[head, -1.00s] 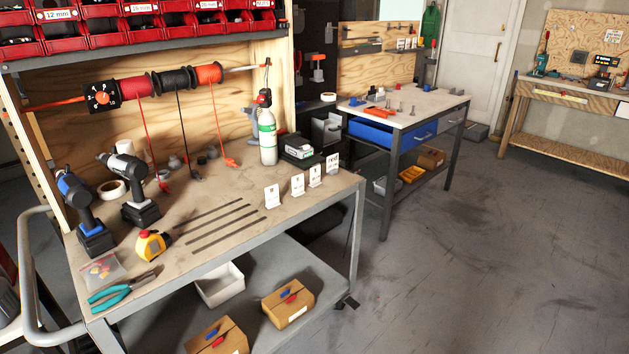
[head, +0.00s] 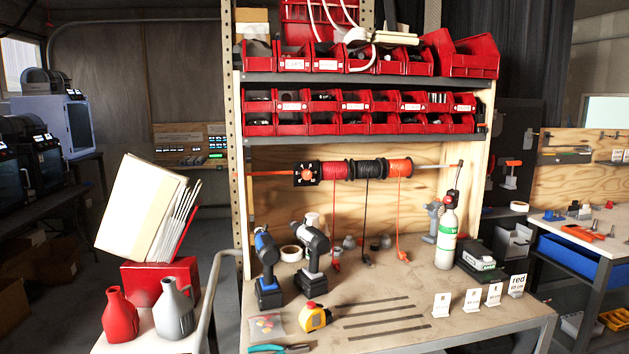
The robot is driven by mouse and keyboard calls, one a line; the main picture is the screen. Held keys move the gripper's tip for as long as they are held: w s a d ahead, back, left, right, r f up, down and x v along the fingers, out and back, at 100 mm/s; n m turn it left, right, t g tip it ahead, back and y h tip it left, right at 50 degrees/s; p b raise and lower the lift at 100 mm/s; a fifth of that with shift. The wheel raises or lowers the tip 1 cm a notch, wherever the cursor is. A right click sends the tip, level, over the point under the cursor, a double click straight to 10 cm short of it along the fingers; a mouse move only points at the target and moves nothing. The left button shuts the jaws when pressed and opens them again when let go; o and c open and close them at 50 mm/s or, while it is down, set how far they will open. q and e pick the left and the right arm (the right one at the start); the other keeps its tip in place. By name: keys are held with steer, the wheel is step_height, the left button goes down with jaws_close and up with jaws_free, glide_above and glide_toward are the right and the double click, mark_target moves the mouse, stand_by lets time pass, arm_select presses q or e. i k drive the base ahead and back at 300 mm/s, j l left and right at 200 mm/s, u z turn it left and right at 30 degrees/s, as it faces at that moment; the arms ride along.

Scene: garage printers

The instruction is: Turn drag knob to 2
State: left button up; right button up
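The drag knob (head: 306,173) is an orange-red dial on a black square plate with small white marks around it. It sits at the left end of the spool rod above the workbench. The marks are too small to read here, so I cannot tell its setting. To its right on the rod are a red spool (head: 335,171), a black spool (head: 367,168) and an orange spool (head: 398,167), each with a strand hanging down. Neither of my grippers is in view.
The workbench (head: 470,325) holds two drills (head: 268,268), a tape measure (head: 314,317), a gas bottle (head: 446,237) and several label cards. Red bins (head: 352,122) fill the shelves above. A side stand with two bottles (head: 175,308) and a metal rail (head: 212,290) are at the left.

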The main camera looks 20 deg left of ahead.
mark_target(305, 174)
steer(key=i+l+u, duration=0.35)
steer(key=i+l, duration=0.55)
steer(key=i, duration=0.05)
